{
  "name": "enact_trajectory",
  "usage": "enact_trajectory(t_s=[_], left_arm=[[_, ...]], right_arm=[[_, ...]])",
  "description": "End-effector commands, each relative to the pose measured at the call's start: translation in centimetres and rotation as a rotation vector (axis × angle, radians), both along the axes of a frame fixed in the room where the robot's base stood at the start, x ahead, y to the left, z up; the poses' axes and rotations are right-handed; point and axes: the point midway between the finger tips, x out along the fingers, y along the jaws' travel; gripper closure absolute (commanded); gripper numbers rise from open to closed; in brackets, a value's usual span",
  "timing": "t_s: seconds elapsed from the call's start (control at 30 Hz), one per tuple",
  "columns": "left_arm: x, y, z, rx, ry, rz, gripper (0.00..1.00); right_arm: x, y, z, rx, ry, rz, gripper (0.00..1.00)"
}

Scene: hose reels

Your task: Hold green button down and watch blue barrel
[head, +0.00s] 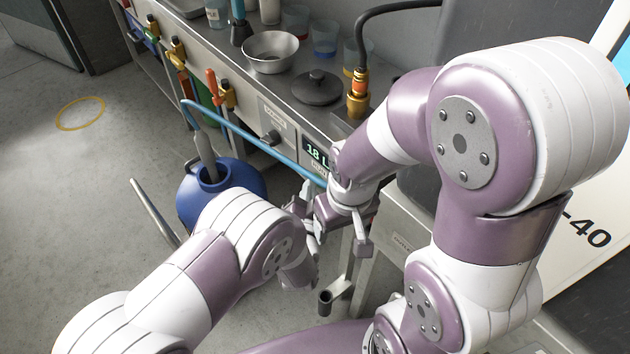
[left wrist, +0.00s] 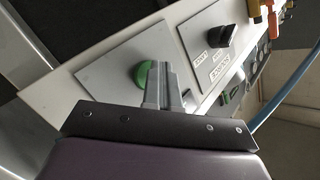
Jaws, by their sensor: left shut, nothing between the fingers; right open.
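The blue barrel (head: 240,182) stands on the floor in front of the counter in the head view, with a grey nozzle (head: 207,155) in its open top. The green button (left wrist: 146,75) sits on a grey panel in the left wrist view. My left gripper (left wrist: 158,68) is shut with its fingertips at the button and covers part of it; whether the button is pressed in cannot be told. In the head view my left gripper (head: 309,193) is close to my right gripper (head: 340,238), which is open and empty. The button is hidden there.
A display (head: 317,150) on the counter front reads 18 L, partly hidden. A black knob (head: 270,138) is left of it. A blue hose (head: 245,132) crosses above the barrel. A metal bowl (head: 270,50) and black lid (head: 316,88) sit on the counter.

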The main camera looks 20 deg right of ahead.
Motion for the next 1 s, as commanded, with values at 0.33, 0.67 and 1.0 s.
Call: enact_trajectory(t_s=[0.33,0.67,1.0], left_arm=[[-0.6,1.6,0.1,0.000,-0.001,0.001,1.00],[-0.7,2.0,0.1,0.001,0.000,0.000,1.00],[-1.8,5.1,0.2,0.002,0.001,0.001,1.00]], right_arm=[[0.0,0.0,0.9,0.000,0.000,0.000,0.28],[0.0,0.0,1.0,0.000,0.000,0.000,0.28],[0.0,0.0,2.3,0.000,0.000,0.000,0.28]])
